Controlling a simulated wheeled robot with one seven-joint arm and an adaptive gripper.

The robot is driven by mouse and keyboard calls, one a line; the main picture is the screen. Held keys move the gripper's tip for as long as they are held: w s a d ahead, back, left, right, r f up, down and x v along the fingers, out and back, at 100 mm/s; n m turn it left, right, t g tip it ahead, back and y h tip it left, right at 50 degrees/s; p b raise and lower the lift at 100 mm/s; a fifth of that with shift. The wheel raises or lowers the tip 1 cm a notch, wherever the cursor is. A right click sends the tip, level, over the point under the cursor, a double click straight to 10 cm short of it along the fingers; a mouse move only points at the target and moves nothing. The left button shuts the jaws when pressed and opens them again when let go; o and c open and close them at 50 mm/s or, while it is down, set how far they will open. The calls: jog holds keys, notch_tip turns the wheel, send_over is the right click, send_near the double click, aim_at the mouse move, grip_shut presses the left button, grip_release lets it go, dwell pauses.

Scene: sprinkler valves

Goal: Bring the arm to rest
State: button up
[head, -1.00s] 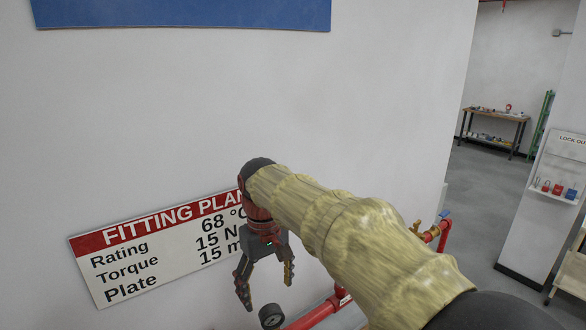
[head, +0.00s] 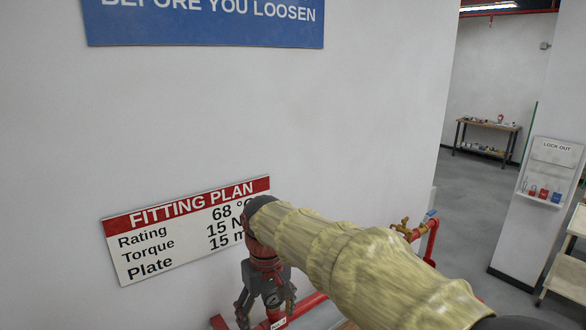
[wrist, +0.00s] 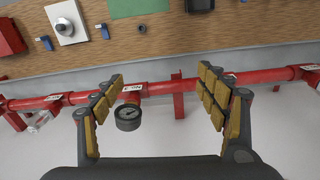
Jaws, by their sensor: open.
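My arm, in a pale yellow sleeve (head: 370,260), reaches from the lower right across the head view. My gripper (head: 264,312) hangs down at its end, near the bottom edge, in front of the white wall. In the wrist view my gripper (wrist: 162,80) has its two yellow-padded fingers wide apart, with nothing held between them. A red pipe (wrist: 155,89) runs across behind the fingers. I cannot tell how far the fingers are from the pipe.
A fitting plan sign (head: 190,228) hangs left of my arm, with a blue sign (head: 205,25) above. A wooden board (wrist: 160,40) with small parts shows in the wrist view. Grey floor (head: 465,220) is open at right.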

jog(key=s+d+f+m+t+b, duration=0.2)
jog(key=s+d+f+m+b, duration=0.1)
jog(key=s+d+f+b, duration=0.7)
jog(key=s+d+f+m+t+b, duration=0.3)
jog(key=s+d+f+b, duration=0.8)
jog(key=d, duration=0.4)
jog(key=shift+s+b, duration=0.25)
jog(key=shift+b, duration=0.45)
